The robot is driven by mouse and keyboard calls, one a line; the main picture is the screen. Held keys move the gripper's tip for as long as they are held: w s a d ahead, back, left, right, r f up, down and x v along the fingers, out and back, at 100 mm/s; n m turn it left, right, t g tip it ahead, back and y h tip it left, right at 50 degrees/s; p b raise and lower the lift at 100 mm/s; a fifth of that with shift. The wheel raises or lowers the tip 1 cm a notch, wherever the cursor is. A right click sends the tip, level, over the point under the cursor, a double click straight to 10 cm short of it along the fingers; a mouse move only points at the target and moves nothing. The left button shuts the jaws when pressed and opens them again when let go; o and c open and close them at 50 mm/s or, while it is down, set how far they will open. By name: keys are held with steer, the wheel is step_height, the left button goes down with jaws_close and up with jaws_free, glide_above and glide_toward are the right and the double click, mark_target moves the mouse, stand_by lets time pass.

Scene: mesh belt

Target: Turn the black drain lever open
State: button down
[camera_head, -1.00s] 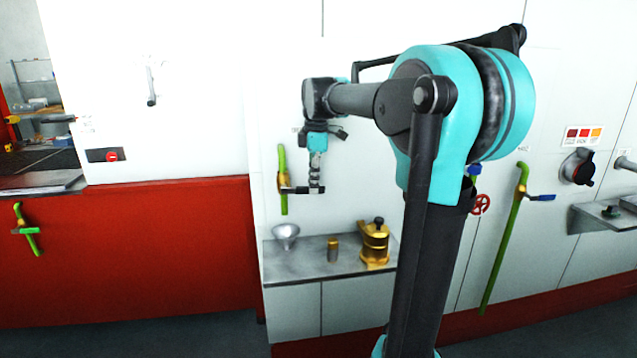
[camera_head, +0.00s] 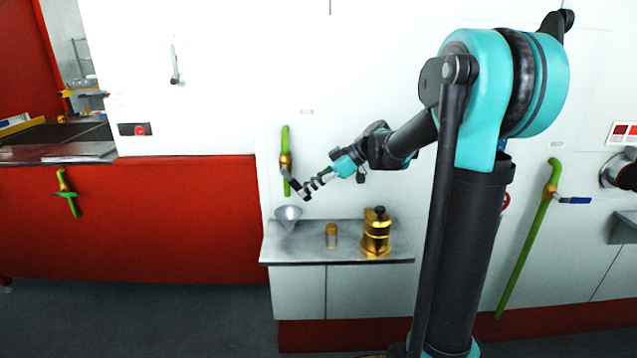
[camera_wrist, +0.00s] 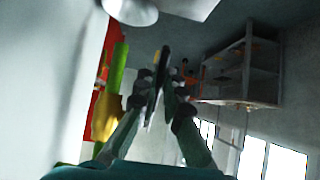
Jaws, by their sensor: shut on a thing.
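The black drain lever (camera_head: 296,183) belongs to a brass valve (camera_head: 286,161) on a short vertical green pipe (camera_head: 285,136) on the white wall. The lever slants down and to the right from the valve. My gripper (camera_head: 309,187) is shut on the lever near its outer end, reaching in from the right with the wrist tilted. In the wrist view, the dark lever (camera_wrist: 163,66) shows between the fingers (camera_wrist: 160,85). The brass valve (camera_wrist: 105,116) and green pipe (camera_wrist: 119,67) are to their left. The fingers hide part of the lever.
Below the lever, a grey shelf (camera_head: 347,250) holds a funnel (camera_head: 288,216), a small brass cylinder (camera_head: 331,236) and a gold pot-like fitting (camera_head: 376,235). Another green pipe with a blue-handled valve (camera_head: 573,200) is at right. A green valve (camera_head: 67,195) is on the red panel at left.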

steer(key=a+f+y, duration=0.1)
steer(key=f+y, duration=0.1)
steer(key=y, duration=0.1)
steer(key=shift+a, duration=0.35)
steer(key=shift+a+f+y, duration=0.3)
steer(key=shift+a+y, duration=0.45)
steer(key=shift+y, duration=0.55)
steer(key=c, duration=1.6)
jaws_free()
steer(key=shift+c, duration=0.2)
steer(key=d+r, duration=0.1)
steer(key=d, duration=1)
steer(key=shift+d+r, duration=0.35)
steer(key=shift+d, duration=0.05)
steer(key=shift+c, duration=0.2)
